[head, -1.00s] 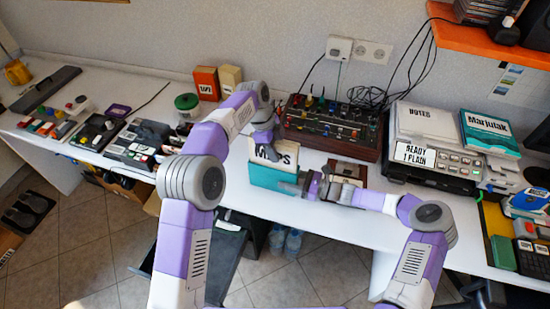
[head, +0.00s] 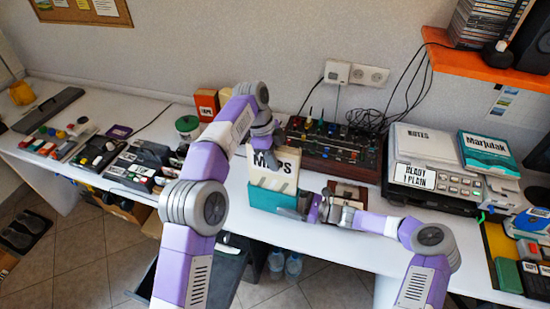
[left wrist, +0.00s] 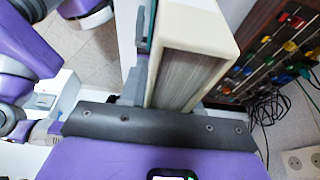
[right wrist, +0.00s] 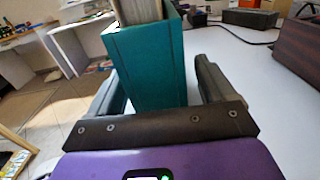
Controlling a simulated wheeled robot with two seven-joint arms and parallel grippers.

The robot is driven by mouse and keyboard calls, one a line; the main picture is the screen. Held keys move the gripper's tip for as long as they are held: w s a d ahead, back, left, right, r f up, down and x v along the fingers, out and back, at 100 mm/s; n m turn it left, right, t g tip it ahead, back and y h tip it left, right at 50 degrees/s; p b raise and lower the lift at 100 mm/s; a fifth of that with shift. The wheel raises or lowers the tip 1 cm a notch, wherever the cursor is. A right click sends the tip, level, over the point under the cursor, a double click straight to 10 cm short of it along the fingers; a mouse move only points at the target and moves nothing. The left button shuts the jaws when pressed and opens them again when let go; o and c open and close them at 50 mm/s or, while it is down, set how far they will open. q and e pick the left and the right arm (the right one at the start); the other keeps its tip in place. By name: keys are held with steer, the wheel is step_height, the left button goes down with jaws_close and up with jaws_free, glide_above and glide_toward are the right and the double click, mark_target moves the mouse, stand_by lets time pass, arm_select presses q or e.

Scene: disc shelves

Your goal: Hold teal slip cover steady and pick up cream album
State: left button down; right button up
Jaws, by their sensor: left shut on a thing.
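The cream album (head: 272,174), marked MAPS, stands upright, its lower part inside the teal slip cover (head: 266,198) and its upper part well above the cover's rim. My left gripper (head: 266,138) is shut on the album's upper part. In the left wrist view the cream album (left wrist: 197,28) shows its grey page edges between the fingers; one finger is mostly hidden. My right gripper (head: 298,206) is low at the cover's right end. In the right wrist view its fingers are apart on both sides of the teal cover (right wrist: 150,70), with a gap at the right finger.
A mixer with knobs (head: 330,150) stands behind the cover, and a brown item (head: 349,190) lies behind my right gripper. A printer (head: 435,185) is at the right. Orange and cream boxes (head: 207,104) stand at the back left.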

steer(key=shift+d, duration=0.1)
steer(key=v, duration=1.1)
steer(key=shift+s+d, duration=0.15)
steer(key=shift+d, duration=0.25)
steer(key=shift+r, duration=0.1)
